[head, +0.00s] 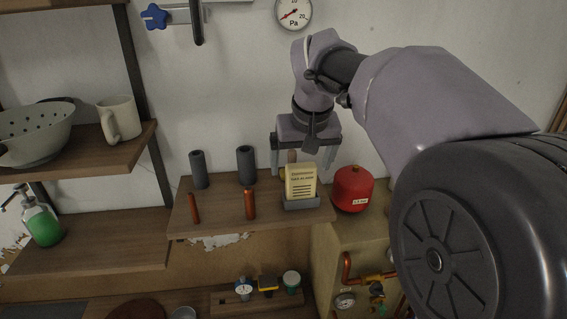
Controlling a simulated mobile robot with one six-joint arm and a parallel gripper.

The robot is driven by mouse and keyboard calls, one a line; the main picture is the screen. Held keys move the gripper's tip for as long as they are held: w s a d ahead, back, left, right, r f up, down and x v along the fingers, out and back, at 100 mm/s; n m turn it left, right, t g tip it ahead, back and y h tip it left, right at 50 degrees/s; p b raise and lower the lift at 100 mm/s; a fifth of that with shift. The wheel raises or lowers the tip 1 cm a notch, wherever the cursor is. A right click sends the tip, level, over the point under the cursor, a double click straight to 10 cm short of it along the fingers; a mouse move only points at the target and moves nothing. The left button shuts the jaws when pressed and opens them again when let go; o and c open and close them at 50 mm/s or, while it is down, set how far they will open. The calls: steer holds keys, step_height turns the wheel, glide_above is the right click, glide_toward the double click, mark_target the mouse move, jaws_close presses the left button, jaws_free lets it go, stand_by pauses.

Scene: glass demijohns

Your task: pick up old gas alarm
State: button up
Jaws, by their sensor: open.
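Two dark grey cylinders (246,165) and two copper-coloured tubes (250,204) stand left of the alarm. A round brassy part (282,173) shows just behind its left edge. A red tank (352,189) stands close on the right. The wall is behind.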

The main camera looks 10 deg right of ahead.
mark_target(300, 180)
steer(key=x, duration=0.3)
steer(key=w+d+x, duration=0.1)
steer(key=x, duration=0.3)
steer(key=w+r+x, duration=0.1)
steer(key=x, duration=0.3)
steer(key=shift+d+p, duration=0.2)
steer(key=shift+p, duration=0.2)
steer(key=shift+s+r, duration=0.1)
steer(key=shift+s, duration=0.15)
steer(key=shift+c, duration=1.1)
steer(key=shift+a, duration=0.1)
steer(key=c, duration=1.4)
